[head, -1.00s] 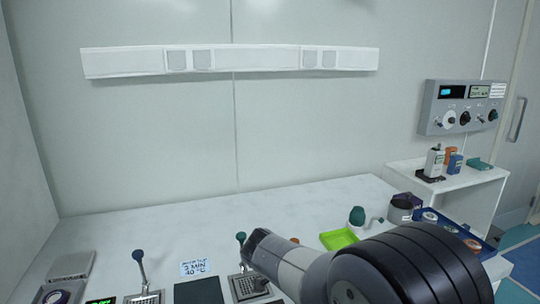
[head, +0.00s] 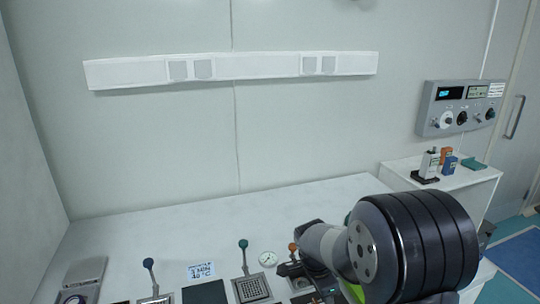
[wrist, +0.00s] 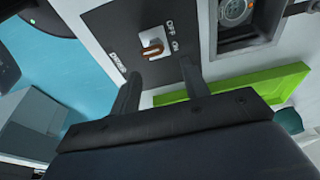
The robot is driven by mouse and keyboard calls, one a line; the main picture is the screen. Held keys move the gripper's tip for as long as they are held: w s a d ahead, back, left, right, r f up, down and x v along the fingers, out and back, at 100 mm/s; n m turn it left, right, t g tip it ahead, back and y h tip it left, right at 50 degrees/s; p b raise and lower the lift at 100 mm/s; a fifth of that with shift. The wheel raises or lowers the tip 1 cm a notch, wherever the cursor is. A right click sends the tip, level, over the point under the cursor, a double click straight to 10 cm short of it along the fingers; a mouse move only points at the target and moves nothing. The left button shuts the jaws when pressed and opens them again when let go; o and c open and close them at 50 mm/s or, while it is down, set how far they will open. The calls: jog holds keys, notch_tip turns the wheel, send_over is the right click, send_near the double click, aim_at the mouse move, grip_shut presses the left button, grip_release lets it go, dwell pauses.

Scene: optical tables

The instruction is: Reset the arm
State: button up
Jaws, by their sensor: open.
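My arm (head: 410,245) crosses the lower right of the head view and hides part of the table behind it. My gripper (wrist: 158,72) shows in the wrist view with its two dark fingers spread apart and nothing between them. Beyond the fingers is a dark switch panel (wrist: 133,30) marked OFF and ON, with a copper-coloured toggle (wrist: 152,50). The fingers overlap the panel in the picture; I cannot tell whether they touch it. The fingertips are not visible in the head view.
A green tray (wrist: 270,90) lies right of the fingers. Bottles (head: 430,162) stand on a side table. The table's back is clear.

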jog(key=shift+w+d+g+y+p, duration=0.25)
jog(key=shift+d+y+p, duration=0.4)
jog(key=shift+y+p, duration=0.45)
jog(key=shift+r, duration=0.15)
notch_tip(320, 180, up, 10)
jog(key=shift+b, duration=0.3)
jog(key=shift+s, duration=0.15)
